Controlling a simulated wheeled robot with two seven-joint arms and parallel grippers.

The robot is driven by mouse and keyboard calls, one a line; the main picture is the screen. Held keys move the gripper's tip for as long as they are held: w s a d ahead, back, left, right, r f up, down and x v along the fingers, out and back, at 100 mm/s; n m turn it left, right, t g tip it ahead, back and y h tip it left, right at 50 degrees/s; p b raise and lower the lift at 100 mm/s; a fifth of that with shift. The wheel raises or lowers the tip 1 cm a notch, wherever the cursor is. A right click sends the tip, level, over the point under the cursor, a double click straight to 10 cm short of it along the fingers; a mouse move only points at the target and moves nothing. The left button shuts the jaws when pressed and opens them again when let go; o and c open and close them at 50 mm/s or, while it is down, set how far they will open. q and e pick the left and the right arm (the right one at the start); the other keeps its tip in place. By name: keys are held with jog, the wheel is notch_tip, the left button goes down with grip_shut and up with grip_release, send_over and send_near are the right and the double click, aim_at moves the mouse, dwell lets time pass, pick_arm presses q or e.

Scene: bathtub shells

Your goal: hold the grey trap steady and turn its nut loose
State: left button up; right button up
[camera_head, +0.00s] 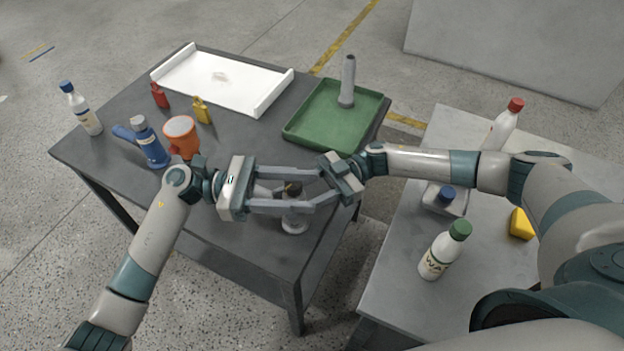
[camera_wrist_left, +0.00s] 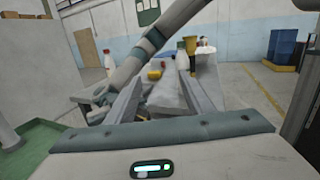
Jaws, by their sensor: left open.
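The grey trap (camera_head: 294,222) stands near the front right of the dark table, partly hidden by the fingers of both grippers. A brownish, nut-like part (camera_head: 292,188) shows above its pale round base. My left gripper (camera_head: 313,192) reaches in from the left, open, with one finger on the far side of the trap and one on the near side. My right gripper (camera_head: 322,186) comes in from the right, and its fingers overlap the left ones. Its finger gap is hidden, as is any contact with the trap. The left wrist view shows my left fingers (camera_wrist_left: 163,92) apart.
A green tray (camera_head: 312,147) with an upright grey pipe (camera_head: 347,85) stands behind the grippers. A white tray (camera_head: 262,103), an orange funnel-like cup (camera_head: 181,131), and several bottles occupy the table's left and back. A side table (camera_head: 388,285) holds a green-capped bottle (camera_head: 440,255).

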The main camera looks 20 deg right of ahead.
pick_arm(q)
jog(key=w+a+f+n+t+h, duration=0.1)
jog(key=w+a+f+n+t, duration=0.3)
jog(key=a+t, duration=0.3)
jog(key=shift+w+a, duration=0.25)
jog(key=shift+a, duration=0.35)
jog(key=d, duration=1.2)
jog(key=shift+s, duration=0.15)
jog(key=shift+f, duration=0.1)
jog(key=c, duration=1.1)
